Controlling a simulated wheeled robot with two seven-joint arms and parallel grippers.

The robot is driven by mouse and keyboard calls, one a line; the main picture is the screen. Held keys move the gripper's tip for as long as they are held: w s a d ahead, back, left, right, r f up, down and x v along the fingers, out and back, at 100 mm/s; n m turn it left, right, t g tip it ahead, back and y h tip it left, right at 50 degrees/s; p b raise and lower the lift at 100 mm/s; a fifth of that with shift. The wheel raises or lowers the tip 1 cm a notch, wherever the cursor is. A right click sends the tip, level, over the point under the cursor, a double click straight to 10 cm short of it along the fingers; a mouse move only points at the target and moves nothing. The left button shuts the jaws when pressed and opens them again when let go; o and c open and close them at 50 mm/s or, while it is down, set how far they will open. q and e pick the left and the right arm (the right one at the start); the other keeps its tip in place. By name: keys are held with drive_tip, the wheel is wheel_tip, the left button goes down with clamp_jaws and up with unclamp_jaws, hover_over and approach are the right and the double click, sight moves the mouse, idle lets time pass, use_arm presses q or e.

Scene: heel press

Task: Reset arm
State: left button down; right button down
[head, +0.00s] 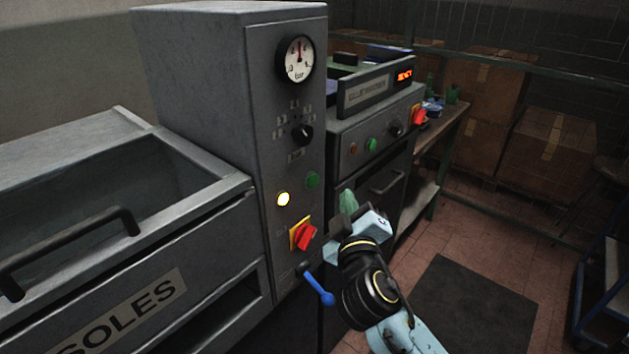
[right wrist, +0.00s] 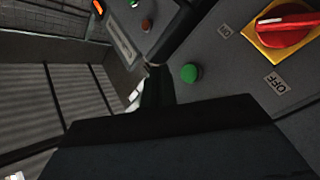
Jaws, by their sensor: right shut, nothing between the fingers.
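My right arm reaches in from the lower right in the head view. My right gripper (head: 345,225) is shut and empty, in front of the right edge of the grey press panel (head: 262,120). The panel carries a pressure gauge (head: 296,58), a black selector knob (head: 302,134), a green button (head: 313,180), a lit yellow-white lamp (head: 283,199), a red rotary switch (head: 306,236) on a yellow plate and a blue-handled lever (head: 318,286). The right wrist view also shows the red switch (right wrist: 283,27) and a green button (right wrist: 190,73). My left gripper is not in view.
A drawer labelled SOLES (head: 125,312) with a black handle stands at the left. A second machine (head: 368,130) with a red lit display (head: 404,75) stands behind my gripper. Cardboard boxes (head: 550,155) are at the back. A dark mat (head: 470,305) lies on the open tiled floor.

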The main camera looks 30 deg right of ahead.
idle(0.7)
drive_tip(key=s+f+m+g+y, duration=0.3)
drive_tip(key=s+f+g, duration=0.6)
drive_tip(key=f, duration=0.5)
drive_tip(key=s+a+f+g+y, duration=0.2)
drive_tip(key=s+a+f+g, duration=0.15)
drive_tip(key=s, duration=0.45)
drive_tip(key=s+a+f+g+y, duration=0.2)
drive_tip(key=s+a+f+y, duration=0.15)
drive_tip(key=s, duration=0.35)
wheel_tip(320, 180, down, 22)
drive_tip(key=s+d+f+g+h, duration=0.1)
drive_tip(key=s+d+f+g, duration=0.1)
drive_tip(key=s+f, duration=1.5)
drive_tip(key=shift+s+d+f, duration=0.15)
drive_tip(key=shift+s+d, duration=0.35)
drive_tip(key=shift+s, duration=0.05)
